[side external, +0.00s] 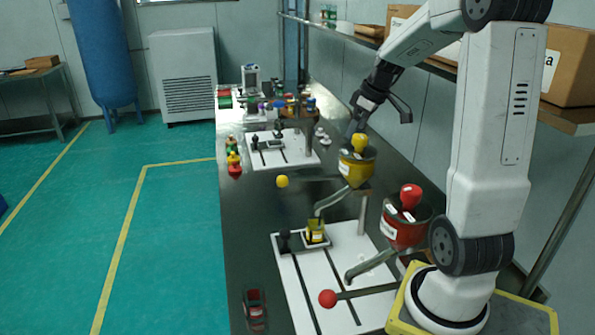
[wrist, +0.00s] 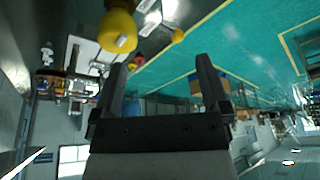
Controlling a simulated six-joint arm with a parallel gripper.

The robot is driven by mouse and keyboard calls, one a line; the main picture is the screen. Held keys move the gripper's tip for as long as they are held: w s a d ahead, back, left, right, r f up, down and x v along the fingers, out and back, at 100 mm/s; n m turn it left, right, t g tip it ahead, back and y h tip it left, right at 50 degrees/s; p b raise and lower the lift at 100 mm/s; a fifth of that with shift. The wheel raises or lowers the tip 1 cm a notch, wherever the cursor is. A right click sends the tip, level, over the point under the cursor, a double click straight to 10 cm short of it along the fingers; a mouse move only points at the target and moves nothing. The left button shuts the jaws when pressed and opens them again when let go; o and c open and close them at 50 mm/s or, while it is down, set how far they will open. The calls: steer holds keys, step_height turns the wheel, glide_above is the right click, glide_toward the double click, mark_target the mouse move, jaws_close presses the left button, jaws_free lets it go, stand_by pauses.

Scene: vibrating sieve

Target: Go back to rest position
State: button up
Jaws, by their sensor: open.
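My gripper (side external: 381,118) is open and empty, raised above and just behind the yellow hopper (side external: 357,170). The hopper has a yellow ball-shaped knob (side external: 359,142) on top, close below one finger. Whether they touch cannot be told from the side view. In the wrist view both fingers (wrist: 160,65) stand wide apart with nothing between them. A yellow knob (wrist: 117,32) shows beyond the left finger.
A red hopper (side external: 405,228) with a red knob (side external: 411,195) stands near my base. A yellow container (side external: 315,232) sits on the near white base (side external: 298,290). Ball-ended levers stick out left. A shelf with cardboard boxes (side external: 570,65) runs along the right wall.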

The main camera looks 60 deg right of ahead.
steer(key=w+a+f+g, duration=0.1)
steer(key=w+a+f, duration=0.1)
steer(key=a+f, duration=0.35)
steer(key=w+a+f, duration=0.1)
steer(key=a+f, duration=0.1)
steer(key=a, duration=0.7)
steer(key=s+a+f, duration=0.2)
steer(key=a+f, duration=0.1)
steer(key=a, duration=0.4)
steer(key=s+a+f, duration=0.2)
steer(key=a+f, duration=0.1)
steer(key=a, duration=0.5)
steer(key=shift+s+f, duration=0.15)
